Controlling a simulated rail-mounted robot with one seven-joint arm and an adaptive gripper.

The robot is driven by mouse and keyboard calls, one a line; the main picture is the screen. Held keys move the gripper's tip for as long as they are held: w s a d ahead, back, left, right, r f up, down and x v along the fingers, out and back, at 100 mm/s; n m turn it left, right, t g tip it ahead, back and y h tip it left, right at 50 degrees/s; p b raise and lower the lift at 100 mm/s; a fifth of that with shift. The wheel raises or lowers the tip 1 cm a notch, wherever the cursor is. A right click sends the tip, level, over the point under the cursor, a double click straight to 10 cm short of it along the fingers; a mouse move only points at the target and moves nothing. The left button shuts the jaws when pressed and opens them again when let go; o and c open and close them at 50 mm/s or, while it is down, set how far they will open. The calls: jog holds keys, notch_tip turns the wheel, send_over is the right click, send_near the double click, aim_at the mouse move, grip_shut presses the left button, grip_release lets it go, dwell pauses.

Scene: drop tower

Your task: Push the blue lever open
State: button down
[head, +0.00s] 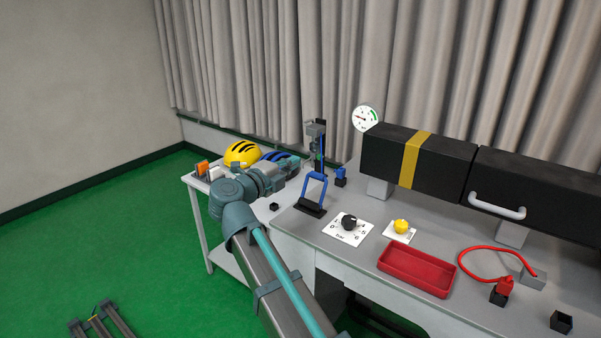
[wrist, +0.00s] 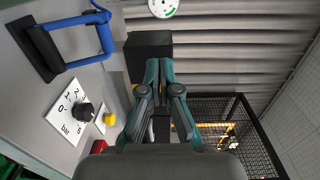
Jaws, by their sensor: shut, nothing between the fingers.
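The blue lever (head: 315,186) is a U-shaped handle hinged on a black base (head: 310,208) on the grey bench. It stands raised, leaning somewhat. In the wrist view the lever (wrist: 106,38) is at the upper left, to the left of my fingers and apart from them. My gripper (wrist: 160,64) shows there with its two teal fingers together and nothing between them. In the head view my gripper (head: 292,163) is small, behind and to the left of the lever's top. Its fingertips are hard to make out there.
A pressure dial (head: 348,224) and yellow button (head: 401,227) lie right of the lever. A red tray (head: 417,269) and long black box (head: 395,154) are farther right. Yellow helmet (head: 241,153) and a grey post device (head: 317,140) stand behind. A round gauge (head: 366,119) is above.

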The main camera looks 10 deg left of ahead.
jog(key=shift+s+a+r, duration=0.35)
jog(key=shift+s+r, duration=0.25)
jog(key=shift+s, duration=0.1)
